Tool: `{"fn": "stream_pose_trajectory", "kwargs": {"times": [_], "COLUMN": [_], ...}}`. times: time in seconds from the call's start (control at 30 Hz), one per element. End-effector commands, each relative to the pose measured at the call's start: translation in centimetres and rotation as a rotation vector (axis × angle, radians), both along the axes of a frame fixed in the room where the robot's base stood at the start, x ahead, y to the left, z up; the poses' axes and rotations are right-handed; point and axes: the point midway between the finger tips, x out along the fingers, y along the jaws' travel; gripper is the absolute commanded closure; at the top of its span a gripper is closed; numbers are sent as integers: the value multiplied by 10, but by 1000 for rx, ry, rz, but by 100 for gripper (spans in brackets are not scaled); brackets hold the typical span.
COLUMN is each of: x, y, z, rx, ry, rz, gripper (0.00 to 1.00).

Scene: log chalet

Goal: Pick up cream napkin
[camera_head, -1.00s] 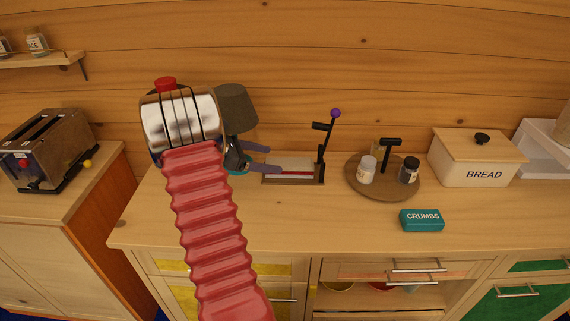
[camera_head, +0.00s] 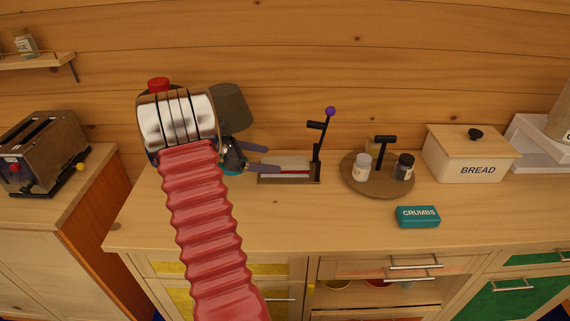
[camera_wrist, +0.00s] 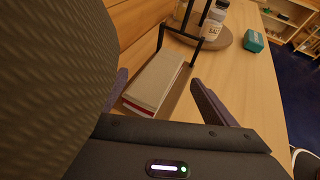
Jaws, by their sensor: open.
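A flat cream piece, which looks like the cream napkin (camera_head: 285,161), lies in a low holder with a red layer beneath it. It also shows in the wrist view as a cream slab (camera_wrist: 157,78) over red and white edges. The holder has an upright black lever (camera_head: 318,143) with a purple knob. My gripper (camera_head: 271,158) is open, its two fingers pointing right at the holder's left end. In the wrist view my gripper (camera_wrist: 158,80) has one finger on each side of the slab, with nothing held. Whether the fingers touch it I cannot tell.
A teal CRUMBS box (camera_head: 418,217) and a BREAD bin (camera_head: 470,160) are farther right. A toaster (camera_head: 42,150) is at left. The counter's front middle is clear.

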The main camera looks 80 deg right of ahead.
Motion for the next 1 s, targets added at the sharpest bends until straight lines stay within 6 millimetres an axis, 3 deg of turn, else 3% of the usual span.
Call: {"fn": "stream_pose_trajectory", "kwargs": {"times": [0.27,0.7,1.0], "x": [-3,-38,-39], "y": [-2,-27,-28], "z": [-2,-23,-24], "rx": [1,0,0], "ry": [1,0,0], "rz": [-2,-3,-2], "gripper": [19,19,19]}}
